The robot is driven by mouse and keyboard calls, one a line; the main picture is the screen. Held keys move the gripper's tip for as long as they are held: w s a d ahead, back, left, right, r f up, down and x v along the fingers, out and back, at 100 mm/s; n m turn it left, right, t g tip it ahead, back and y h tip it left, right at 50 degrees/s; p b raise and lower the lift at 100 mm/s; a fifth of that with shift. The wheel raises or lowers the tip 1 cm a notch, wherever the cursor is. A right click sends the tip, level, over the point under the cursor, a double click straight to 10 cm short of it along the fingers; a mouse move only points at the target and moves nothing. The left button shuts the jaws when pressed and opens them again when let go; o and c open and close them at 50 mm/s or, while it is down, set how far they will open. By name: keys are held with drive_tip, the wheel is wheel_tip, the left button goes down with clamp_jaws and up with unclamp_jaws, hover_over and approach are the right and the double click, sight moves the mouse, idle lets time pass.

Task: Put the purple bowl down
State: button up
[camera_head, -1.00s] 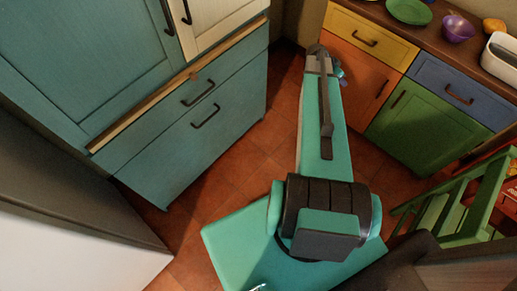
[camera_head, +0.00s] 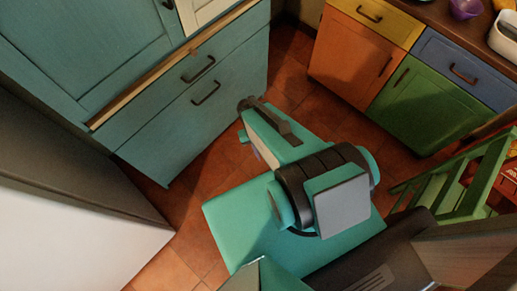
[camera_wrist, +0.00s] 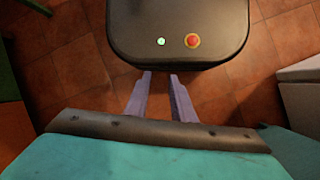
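The purple bowl (camera_head: 466,8) sits upright on the brown wooden counter (camera_head: 477,34) at the top right of the head view, cut by the top edge. My gripper (camera_wrist: 160,75) shows in the wrist view with two pale purple-grey fingers. They stand apart with nothing between them. The gripper is well away from the bowl, close to a dark part of my own body. In the head view my arm hides the gripper.
A white container (camera_head: 505,36) and a yellow item (camera_head: 503,4) are beside the bowl. Coloured cabinets (camera_head: 432,95) stand below the counter. Teal drawers (camera_head: 215,100) are at left. A green slatted rack (camera_head: 462,190) stands at right. Tiled floor (camera_head: 315,115) lies between.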

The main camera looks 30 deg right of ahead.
drive_tip(key=s+a+n+g, duration=0.1)
drive_tip(key=s+a+n, duration=0.1)
drive_tip(key=s+a, duration=0.2)
drive_tip(key=shift+s+f+y, duration=0.2)
drive_tip(key=shift+s+y, duration=0.1)
drive_tip(key=shift+s, duration=0.1)
